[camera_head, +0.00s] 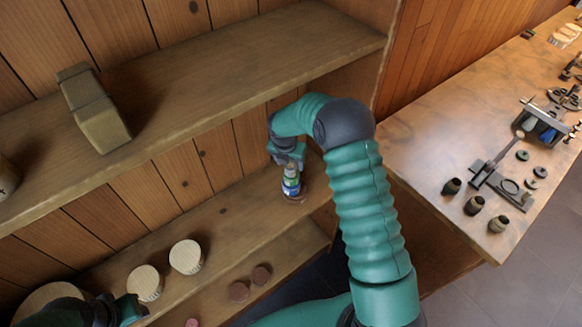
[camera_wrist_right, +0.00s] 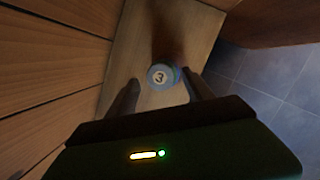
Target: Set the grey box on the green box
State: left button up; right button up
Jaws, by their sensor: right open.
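I cannot make out a clearly grey box or a clearly green box. An olive-brown block with a notch across its middle (camera_head: 95,112) lies on the upper shelf at the left. My right gripper (camera_head: 289,166) is open over the lower shelf, pointing down at a small blue, green and white cylinder (camera_head: 291,184). In the right wrist view the cylinder's round top (camera_wrist_right: 160,76), marked 3, shows between and just beyond the fingertips, with a gap on both sides. My left gripper (camera_head: 122,311) is at the lower left edge, partly cut off; its jaws are unclear.
A brown disc (camera_head: 297,198) lies under or beside the cylinder. Pale round pieces (camera_head: 186,256) and brown discs (camera_head: 261,275) stand on the lower shelves. The upper shelf board (camera_head: 250,65) is mostly bare. The right bench (camera_head: 440,140) holds dark spools (camera_head: 474,205) and tools.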

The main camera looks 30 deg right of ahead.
jog(key=s+a+r+m, duration=0.7)
jog(key=a+m, duration=0.1)
jog(key=s+a+r+m+t+y, duration=0.15)
jog(key=s+a+m, duration=0.25)
jog(key=s+m, duration=0.5)
jog(key=s+a+r+m+g+y, duration=0.15)
jog(key=s+a+m, duration=0.25)
jog(key=s+m, duration=0.4)
pick_arm(q)
notch_tip(320, 180, down, 4)
jog(key=b, duration=0.4)
jog(key=shift+s+f, duration=0.15)
jog(key=shift+f, duration=0.05)
pick_arm(e)
jog(key=shift+t+h, duration=0.3)
jog(key=shift+t, duration=0.1)
jog(key=x, duration=0.2)
jog(key=s+x, duration=0.1)
jog(key=x, duration=0.1)
jog(key=shift+w+f, duration=0.1)
jog(key=shift+f, duration=0.05)
pick_arm(q)
jog(key=shift+a, duration=0.15)
pick_arm(e)
jog(key=shift+a, duration=0.1)
